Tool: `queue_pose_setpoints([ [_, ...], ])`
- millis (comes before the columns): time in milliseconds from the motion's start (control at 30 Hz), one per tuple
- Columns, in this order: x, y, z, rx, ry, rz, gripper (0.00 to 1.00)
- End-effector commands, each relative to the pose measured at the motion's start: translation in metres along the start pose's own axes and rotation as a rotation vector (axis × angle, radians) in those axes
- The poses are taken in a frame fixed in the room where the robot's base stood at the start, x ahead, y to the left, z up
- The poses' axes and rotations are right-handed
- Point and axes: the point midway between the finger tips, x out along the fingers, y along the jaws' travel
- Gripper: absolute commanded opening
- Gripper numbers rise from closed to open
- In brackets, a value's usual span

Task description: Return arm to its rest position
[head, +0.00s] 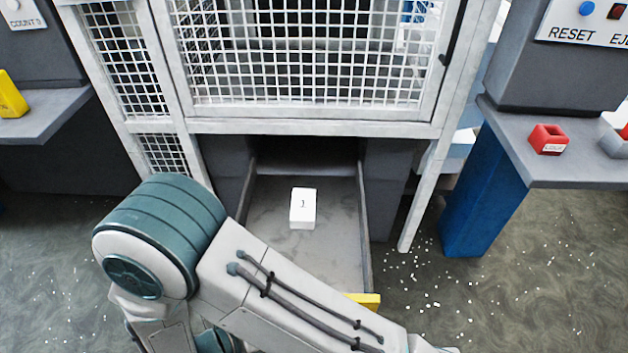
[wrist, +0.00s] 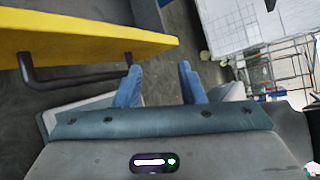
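My arm (head: 300,290) reaches from the lower left across the bottom of the head view, and its end runs out of the frame at the lower right. My gripper (wrist: 160,75) shows in the wrist view with its two blue fingers apart and nothing between them. A yellow drawer front (wrist: 80,42) with a dark bar handle (wrist: 85,75) is to the left of the fingers, apart from them. The same yellow front (head: 366,300) shows partly behind my arm in the head view.
An open drawer (head: 335,255) extends from under the mesh-guarded press (head: 310,125). A white block (head: 302,208) marked 1 lies in it. At right, a shelf (head: 570,165) on a blue post holds a red block (head: 548,139). White bits litter the floor (head: 430,295).

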Motion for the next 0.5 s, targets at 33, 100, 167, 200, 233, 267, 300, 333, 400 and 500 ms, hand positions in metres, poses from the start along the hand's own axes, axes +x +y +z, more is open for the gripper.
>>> queue_pose_setpoints([
  [33, 0.004, -0.019, 0.016, 0.109, 0.078, 0.002, 0.36],
  [100, 0.011, -0.039, 0.029, 0.253, 0.177, -0.005, 0.36],
  [167, 0.018, -0.057, 0.04, 0.377, 0.26, -0.014, 0.36],
  [200, 0.022, -0.068, 0.046, 0.461, 0.316, -0.021, 0.36],
  [233, 0.025, -0.077, 0.05, 0.525, 0.357, -0.029, 0.36],
  [267, 0.028, -0.085, 0.054, 0.59, 0.398, -0.036, 0.36],
  [300, 0.032, -0.097, 0.06, 0.676, 0.452, -0.049, 0.36],
  [333, 0.035, -0.105, 0.063, 0.741, 0.492, -0.058, 0.36],
  [400, 0.041, -0.125, 0.071, 0.893, 0.584, -0.084, 0.36],
  [500, 0.05, -0.154, 0.08, 1.113, 0.712, -0.127, 0.36],
])
